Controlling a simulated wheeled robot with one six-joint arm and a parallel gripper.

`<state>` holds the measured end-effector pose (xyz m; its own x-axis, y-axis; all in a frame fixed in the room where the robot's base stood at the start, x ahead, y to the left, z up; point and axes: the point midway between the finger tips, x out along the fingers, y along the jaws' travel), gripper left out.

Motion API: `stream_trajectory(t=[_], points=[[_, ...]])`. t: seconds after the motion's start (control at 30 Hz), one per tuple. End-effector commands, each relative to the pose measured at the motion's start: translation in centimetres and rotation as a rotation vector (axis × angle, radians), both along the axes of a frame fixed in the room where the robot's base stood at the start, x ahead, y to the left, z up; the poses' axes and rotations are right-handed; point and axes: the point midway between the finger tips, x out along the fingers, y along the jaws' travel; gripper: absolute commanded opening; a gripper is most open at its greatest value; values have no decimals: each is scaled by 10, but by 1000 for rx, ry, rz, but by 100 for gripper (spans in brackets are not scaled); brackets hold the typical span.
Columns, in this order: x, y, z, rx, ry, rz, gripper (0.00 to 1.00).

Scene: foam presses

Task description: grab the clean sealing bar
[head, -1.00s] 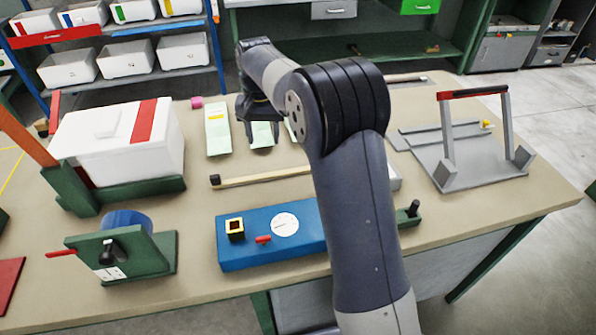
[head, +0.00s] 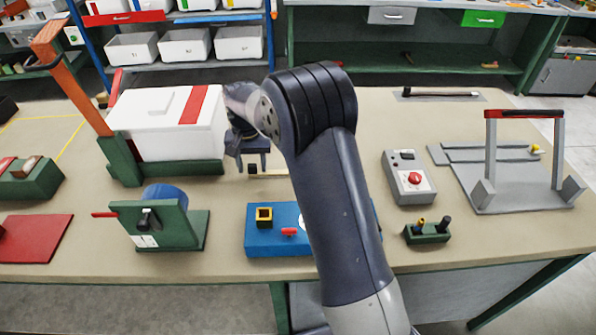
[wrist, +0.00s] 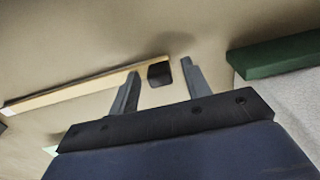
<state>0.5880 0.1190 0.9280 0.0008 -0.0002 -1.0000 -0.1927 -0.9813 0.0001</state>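A long, thin pale wooden bar (wrist: 85,92) with a black block (wrist: 160,74) at one end lies on the table in the wrist view. In the head view a short piece of the bar (head: 273,174) shows, the rest hidden behind my arm. My gripper (wrist: 161,67) is open and empty, its two fingers pointing at the black end. That end shows between the fingertips in the wrist view. I cannot tell the height gap. My gripper (head: 252,166) also shows in the head view, just right of the white box. No label marks this bar as clean.
The white box (head: 160,125) on its green base (head: 180,171) stands close by the gripper. A blue unit (head: 262,240) lies in front. A grey control box (head: 408,178) stands right of my arm.

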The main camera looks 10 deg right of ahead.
Motion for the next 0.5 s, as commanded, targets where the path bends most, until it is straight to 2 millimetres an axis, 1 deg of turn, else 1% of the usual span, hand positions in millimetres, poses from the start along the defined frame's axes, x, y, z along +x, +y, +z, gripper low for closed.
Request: stream_trajectory(t=[0.03, 0.07, 0.5], points=[[0, 0, 0, 0, 0, 0, 42], [0, 0, 0, 0, 0, 0, 39], [0, 0, 0, 0, 0, 0, 3]])
